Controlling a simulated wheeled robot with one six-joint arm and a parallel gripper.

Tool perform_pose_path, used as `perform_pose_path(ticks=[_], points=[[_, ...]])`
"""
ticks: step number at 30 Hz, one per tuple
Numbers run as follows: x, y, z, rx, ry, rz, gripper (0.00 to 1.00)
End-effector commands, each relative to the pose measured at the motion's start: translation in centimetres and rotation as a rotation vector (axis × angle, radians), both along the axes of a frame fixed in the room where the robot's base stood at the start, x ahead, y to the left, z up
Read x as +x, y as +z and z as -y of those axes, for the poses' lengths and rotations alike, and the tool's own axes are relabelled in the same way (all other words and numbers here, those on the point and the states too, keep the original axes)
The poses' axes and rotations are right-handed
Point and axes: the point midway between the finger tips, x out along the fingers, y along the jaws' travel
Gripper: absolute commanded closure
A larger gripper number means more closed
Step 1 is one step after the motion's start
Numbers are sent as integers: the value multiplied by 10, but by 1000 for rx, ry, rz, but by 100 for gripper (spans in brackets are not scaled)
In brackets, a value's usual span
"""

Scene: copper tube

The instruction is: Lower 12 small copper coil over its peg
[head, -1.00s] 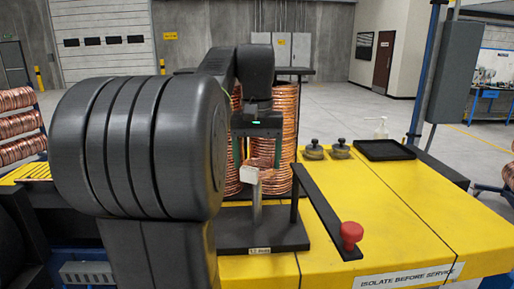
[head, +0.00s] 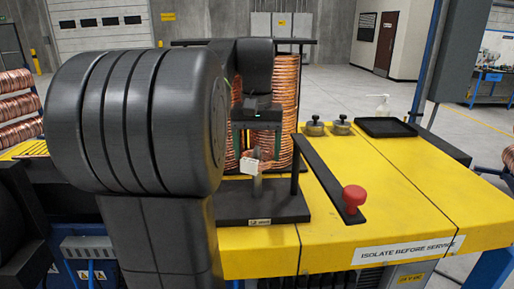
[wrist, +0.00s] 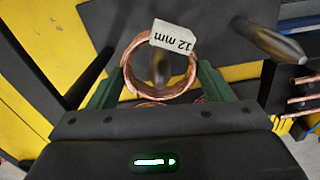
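A small copper coil (wrist: 127,77) with a white tag (wrist: 173,38) reading "12 mm" is between my gripper's green fingers (wrist: 158,88), which are closed in on its two sides. In the wrist view a blurred grey peg (wrist: 158,70) shows inside the ring. In the head view my gripper (head: 262,145) is above the black base plate (head: 235,207), and the short peg (head: 257,190) stands under the coil (head: 270,176). The coil looks tilted there, and the tag (head: 250,165) hides part of it. How far the coil is down the peg is hard to tell.
Tall stacks of copper coils (head: 286,100) stand behind my gripper. A second metal post (wrist: 270,40) is close to the coil in the wrist view. A black bar with a red knob (head: 353,196) lies to the right. The yellow top (head: 400,195) further right is mostly clear.

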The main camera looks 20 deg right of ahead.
Motion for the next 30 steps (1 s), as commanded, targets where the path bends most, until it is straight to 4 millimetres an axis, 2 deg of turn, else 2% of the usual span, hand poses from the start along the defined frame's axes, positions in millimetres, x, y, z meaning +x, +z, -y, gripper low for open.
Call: perform_pose_path(ticks=[1, 3, 4, 12, 16, 30], points=[[0, 0, 0, 0, 0, 0, 19], [0, 0, 0, 0, 0, 0, 5], [0, 0, 0, 0, 0, 0, 1], [0, 1, 0, 0, 0, 0, 1], [1, 9, 0, 0, 0, 1, 1], [0, 94, 0, -1, 0, 3, 1]])
